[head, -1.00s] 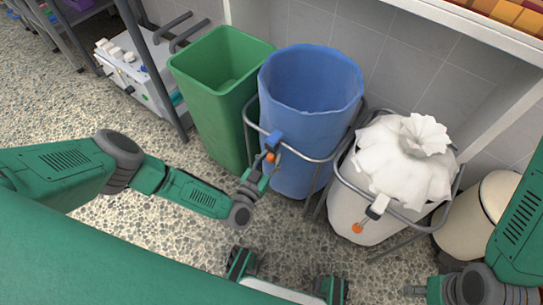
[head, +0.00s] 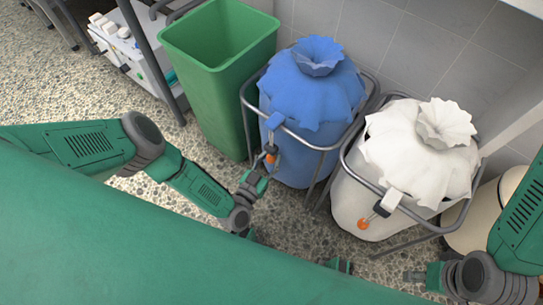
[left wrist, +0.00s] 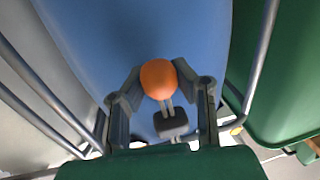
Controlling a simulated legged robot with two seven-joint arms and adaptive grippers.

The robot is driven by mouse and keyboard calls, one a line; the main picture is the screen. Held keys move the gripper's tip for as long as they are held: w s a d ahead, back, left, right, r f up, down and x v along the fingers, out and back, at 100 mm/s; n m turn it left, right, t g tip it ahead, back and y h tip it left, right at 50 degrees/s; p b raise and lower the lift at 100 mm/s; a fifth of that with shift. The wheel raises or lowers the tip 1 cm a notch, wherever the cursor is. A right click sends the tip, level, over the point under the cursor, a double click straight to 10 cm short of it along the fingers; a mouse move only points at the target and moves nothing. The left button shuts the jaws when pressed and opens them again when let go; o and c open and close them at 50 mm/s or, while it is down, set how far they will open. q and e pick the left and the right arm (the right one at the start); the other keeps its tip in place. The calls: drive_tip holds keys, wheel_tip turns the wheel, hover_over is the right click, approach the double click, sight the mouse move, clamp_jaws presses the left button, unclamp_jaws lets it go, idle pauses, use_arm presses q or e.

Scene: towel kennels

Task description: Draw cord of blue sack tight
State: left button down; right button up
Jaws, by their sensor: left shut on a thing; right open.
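The blue sack (head: 312,95) hangs in a metal frame; its top is gathered into a closed, ruffled tuft. My left gripper (head: 263,168) is shut on this ball. In the left wrist view the orange ball (left wrist: 158,78) sits between the fingers of my left gripper (left wrist: 158,85), with short cords running to a dark grey block (left wrist: 171,123). The blue sack (left wrist: 145,30) fills the background there. My right gripper (head: 415,277) is open and empty at the lower right, away from the sacks.
A white sack (head: 415,155) with a gathered top and its own orange ball (head: 363,224) hangs in a frame to the right. An open green bin (head: 215,85) stands left of the blue sack. A cream bin (head: 490,210) is partly hidden at the right.

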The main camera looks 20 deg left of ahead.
use_arm(q)
drive_tip(key=shift+s+a+f, duration=0.1)
drive_tip(key=shift+s+f, duration=0.1)
drive_tip(key=shift+f, duration=0.15)
drive_tip(key=c, duration=1.2)
unclamp_jaws()
drive_tip(key=shift+w+r, duration=0.15)
drive_tip(key=shift+r, duration=0.05)
drive_tip(key=shift+r, duration=0.35)
wheel_tip(320, 180, up, 9)
drive_tip(key=shift+f, duration=0.1)
